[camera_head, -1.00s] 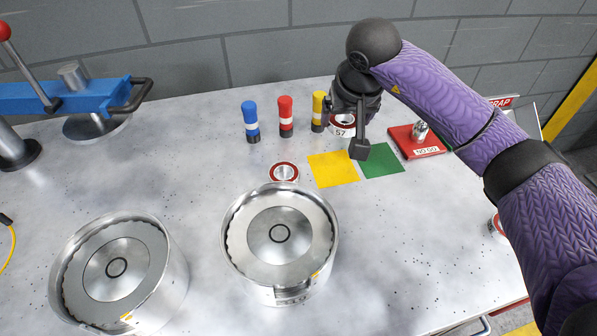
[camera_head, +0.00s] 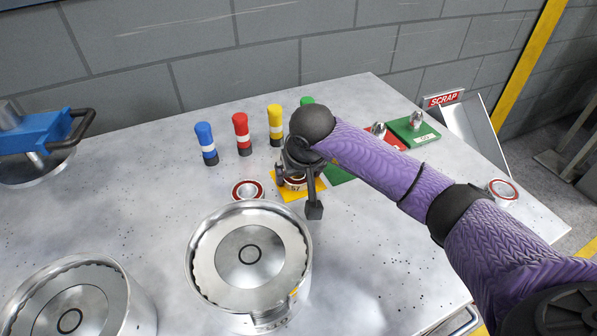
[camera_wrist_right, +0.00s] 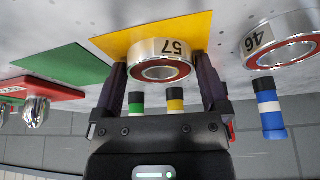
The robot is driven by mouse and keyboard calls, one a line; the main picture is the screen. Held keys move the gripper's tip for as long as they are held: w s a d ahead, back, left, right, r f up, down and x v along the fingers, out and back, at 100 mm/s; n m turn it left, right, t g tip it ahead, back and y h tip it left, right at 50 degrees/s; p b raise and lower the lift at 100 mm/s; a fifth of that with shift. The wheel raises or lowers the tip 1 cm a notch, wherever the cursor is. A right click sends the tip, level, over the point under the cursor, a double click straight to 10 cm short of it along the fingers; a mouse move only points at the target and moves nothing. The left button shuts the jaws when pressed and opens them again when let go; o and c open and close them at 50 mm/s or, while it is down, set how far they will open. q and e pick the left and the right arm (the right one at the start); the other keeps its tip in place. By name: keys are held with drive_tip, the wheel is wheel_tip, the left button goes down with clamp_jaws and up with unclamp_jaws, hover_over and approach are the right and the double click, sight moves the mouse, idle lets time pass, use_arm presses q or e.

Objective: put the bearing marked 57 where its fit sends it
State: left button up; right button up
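The bearing marked 57 (camera_head: 296,185) is a silver ring with a red seal, and it also shows in the right wrist view (camera_wrist_right: 160,60). My right gripper (camera_wrist_right: 160,72) is shut on it, with one finger on each side. The bearing is over the yellow square (camera_head: 288,194); I cannot tell whether it touches it. My right gripper (camera_head: 298,182) partly hides the bearing in the head view. A second bearing, marked 46 (camera_wrist_right: 285,42), lies beside the yellow square and also shows in the head view (camera_head: 247,190). My left gripper is not in view.
A green square (camera_head: 338,175) adjoins the yellow one. Blue (camera_head: 206,144), red (camera_head: 242,134) and yellow (camera_head: 275,125) posts stand behind. A green pallet (camera_head: 426,132), a scrap chute (camera_head: 470,125) and another bearing (camera_head: 503,190) are at right. A round metal housing (camera_head: 300,235) stands in front.

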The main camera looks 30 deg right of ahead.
drive_tip(key=shift+r, duration=0.2)
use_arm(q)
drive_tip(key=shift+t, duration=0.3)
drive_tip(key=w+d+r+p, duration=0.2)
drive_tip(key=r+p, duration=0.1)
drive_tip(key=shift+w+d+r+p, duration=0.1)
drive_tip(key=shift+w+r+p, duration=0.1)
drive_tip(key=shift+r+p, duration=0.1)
use_arm(e)
drive_tip(key=v, duration=1.2)
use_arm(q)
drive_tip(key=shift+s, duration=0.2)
